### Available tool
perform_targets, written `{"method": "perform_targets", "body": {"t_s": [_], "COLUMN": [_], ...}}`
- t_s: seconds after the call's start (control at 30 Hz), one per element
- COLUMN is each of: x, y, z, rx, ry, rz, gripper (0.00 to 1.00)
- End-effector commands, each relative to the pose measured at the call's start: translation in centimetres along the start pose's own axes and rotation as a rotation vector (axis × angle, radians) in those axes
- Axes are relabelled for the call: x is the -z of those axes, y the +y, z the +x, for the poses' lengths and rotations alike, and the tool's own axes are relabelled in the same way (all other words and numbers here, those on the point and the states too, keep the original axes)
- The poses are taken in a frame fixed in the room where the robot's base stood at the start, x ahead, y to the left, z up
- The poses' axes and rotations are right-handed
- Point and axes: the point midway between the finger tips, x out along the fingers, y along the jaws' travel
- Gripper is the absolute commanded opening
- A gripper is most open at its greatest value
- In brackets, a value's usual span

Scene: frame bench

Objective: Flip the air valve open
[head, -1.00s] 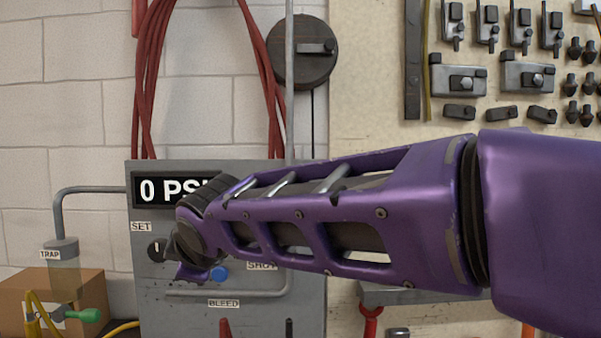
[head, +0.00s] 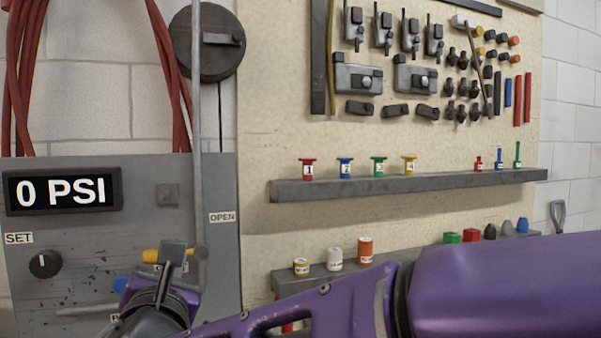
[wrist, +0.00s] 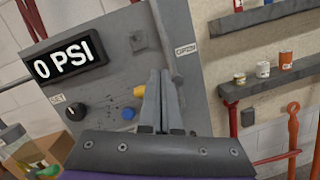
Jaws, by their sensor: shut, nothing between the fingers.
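The air valve's yellow lever (head: 154,256) sticks out to the left beside the vertical grey pipe (head: 198,120) on the grey panel (head: 80,225). It also shows in the wrist view (wrist: 139,92), just left of my fingers. The OPEN label (head: 221,217) is right of the pipe, above the lever's level. My gripper (head: 173,246) is shut and empty, in front of the lever's right end and hiding the valve's pivot. In the wrist view my fingertips (wrist: 160,74) point up at the panel. I cannot tell whether they touch the lever.
The display (head: 62,191) reads 0 PSI. A black SET knob (head: 45,264) and a blue button (head: 121,284) sit nearby on the panel. Shelves (head: 410,184) with small coloured parts project from the board at right. Red hoses hang at upper left.

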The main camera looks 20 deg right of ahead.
Motion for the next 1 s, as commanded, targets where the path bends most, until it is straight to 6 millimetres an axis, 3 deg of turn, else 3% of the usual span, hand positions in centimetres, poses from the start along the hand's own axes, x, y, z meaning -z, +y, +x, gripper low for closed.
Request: {"method": "perform_targets", "body": {"t_s": [0.03,0.3,0.67,0.87,1.0], "x": [17.4,15.5,15.4,15.7,16.1], "y": [-2.6,-0.9,-0.8,-0.7,-0.6], "z": [1.2,0.6,0.7,2.7,5.5], "rx": [0.028,-0.082,-0.086,-0.084,-0.084], "ry": [0.206,0.128,0.125,0.125,0.124], "rz": [-0.359,-0.391,-0.389,-0.390,-0.389], "gripper": [0.00,0.00,0.00,0.00,0.00]}}
